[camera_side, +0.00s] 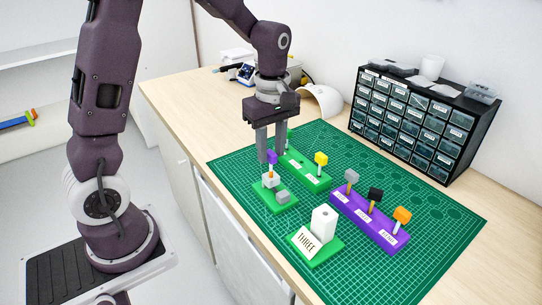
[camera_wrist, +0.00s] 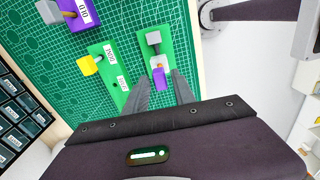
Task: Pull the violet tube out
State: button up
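The violet tube (camera_side: 272,157) stands upright on a white and orange piece (camera_side: 270,180) on a small green base (camera_side: 264,197), which also carries a grey block (camera_side: 283,197). In the wrist view the violet tube (camera_wrist: 160,79) appears between the two fingertips. My gripper (camera_side: 272,156) points down and is open, with its fingertips beside the top of the tube in the side view. In the wrist view my gripper (camera_wrist: 161,80) shows a gap on both sides of the tube. I cannot tell exactly how deep the fingers reach.
A green rack (camera_side: 297,168) with a yellow-topped peg (camera_side: 321,159) stands close by. A purple rack (camera_side: 367,224) holds grey, black and orange-topped pegs. A white block (camera_side: 323,223) stands on a green base labelled THREE. A drawer cabinet (camera_side: 420,122) stands behind. The green mat's right side is clear.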

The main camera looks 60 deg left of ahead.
jog(key=shift+c, duration=0.5)
grip_shut()
jog(key=shift+r, duration=0.1)
dwell(0.8)
jog(key=shift+r, duration=1.45)
jog(key=shift+r, duration=3)
